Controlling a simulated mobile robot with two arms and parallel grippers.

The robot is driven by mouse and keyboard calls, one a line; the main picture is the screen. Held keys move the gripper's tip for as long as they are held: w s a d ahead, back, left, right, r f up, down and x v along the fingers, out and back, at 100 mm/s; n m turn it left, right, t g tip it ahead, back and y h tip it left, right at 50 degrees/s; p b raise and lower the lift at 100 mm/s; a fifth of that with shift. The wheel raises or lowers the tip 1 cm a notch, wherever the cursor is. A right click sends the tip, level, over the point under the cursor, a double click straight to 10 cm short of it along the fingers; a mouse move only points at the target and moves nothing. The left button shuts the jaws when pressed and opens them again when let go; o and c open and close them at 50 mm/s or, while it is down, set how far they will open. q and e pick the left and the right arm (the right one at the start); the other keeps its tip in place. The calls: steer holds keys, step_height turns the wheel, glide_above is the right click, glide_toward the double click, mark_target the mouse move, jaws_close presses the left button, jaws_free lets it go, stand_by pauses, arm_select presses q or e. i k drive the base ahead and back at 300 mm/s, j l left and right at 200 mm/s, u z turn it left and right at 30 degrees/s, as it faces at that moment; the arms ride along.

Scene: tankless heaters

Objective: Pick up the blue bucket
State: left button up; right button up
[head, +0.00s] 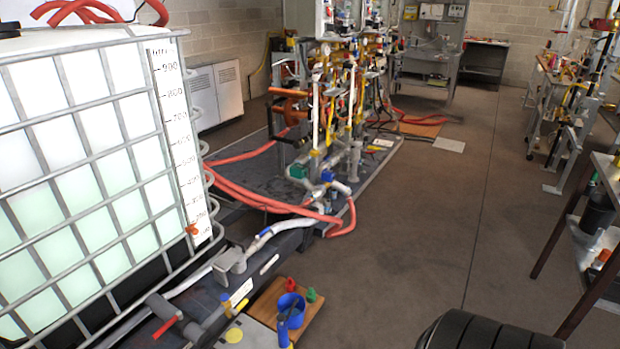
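The blue bucket (293,308) stands upright on a small wooden board (262,304) on the floor, near the bottom middle of the head view. A blue handle-like part (283,334) shows just in front of it and overlaps its near side in the picture. I cannot tell whether that part belongs to the bucket. Neither of my grippers is in view.
A red item (290,284) and a green item (311,295) sit close to the bucket. A caged white tank (85,150) fills the left, with pipes and valves at its foot. Red hoses (265,200) lie behind. Open floor (420,220) extends right of the bucket.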

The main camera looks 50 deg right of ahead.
mark_target(296, 319)
steer(key=z, duration=1.45)
